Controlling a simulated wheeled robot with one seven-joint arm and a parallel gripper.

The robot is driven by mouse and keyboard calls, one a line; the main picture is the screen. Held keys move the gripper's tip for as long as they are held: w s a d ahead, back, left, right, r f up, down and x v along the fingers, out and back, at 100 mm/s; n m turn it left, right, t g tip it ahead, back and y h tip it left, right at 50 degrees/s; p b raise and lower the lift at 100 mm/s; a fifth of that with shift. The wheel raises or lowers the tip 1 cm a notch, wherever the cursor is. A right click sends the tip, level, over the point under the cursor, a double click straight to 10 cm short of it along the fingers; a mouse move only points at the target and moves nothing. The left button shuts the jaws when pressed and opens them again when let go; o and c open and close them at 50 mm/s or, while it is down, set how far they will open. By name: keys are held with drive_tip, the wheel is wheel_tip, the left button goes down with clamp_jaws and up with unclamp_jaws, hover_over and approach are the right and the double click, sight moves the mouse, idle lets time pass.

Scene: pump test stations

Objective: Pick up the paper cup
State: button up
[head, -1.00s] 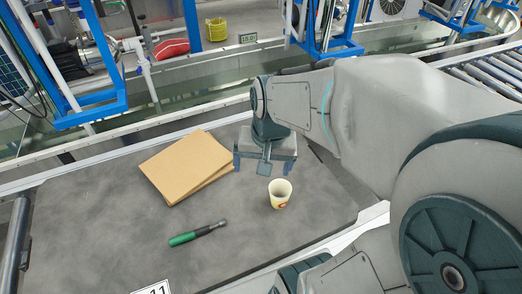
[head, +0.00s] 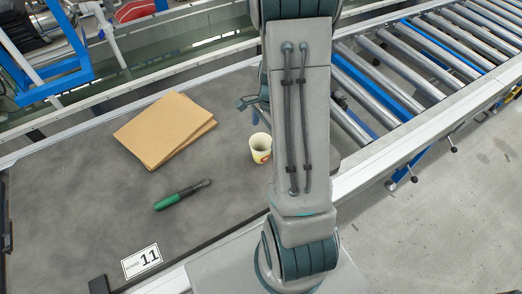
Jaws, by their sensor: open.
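The paper cup (head: 259,149) is cream-coloured with a red mark on its side. It stands upright on the grey table (head: 75,205), right of the green-handled tool, and is partly hidden by my arm at its right edge. My gripper (head: 248,108) shows only in part, just beyond the cup and above the table, with a finger sticking out left of my arm. The rest of the gripper is behind the arm. It is open and apart from the cup as far as I can see.
A stack of brown cardboard sheets (head: 165,128) lies left of the cup. A green-handled tool (head: 182,195) lies nearer the front. A number 11 sign (head: 142,261) is at the front edge. A roller conveyor (head: 430,65) runs at the back right.

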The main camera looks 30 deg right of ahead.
sight(260, 146)
drive_tip(key=f, duration=0.2)
drive_tip(key=a+f, duration=0.1)
drive_tip(key=f, duration=0.5)
drive_tip(key=shift+w+a+f, duration=0.15)
drive_tip(key=shift+w, duration=0.2)
drive_tip(key=c, duration=1)
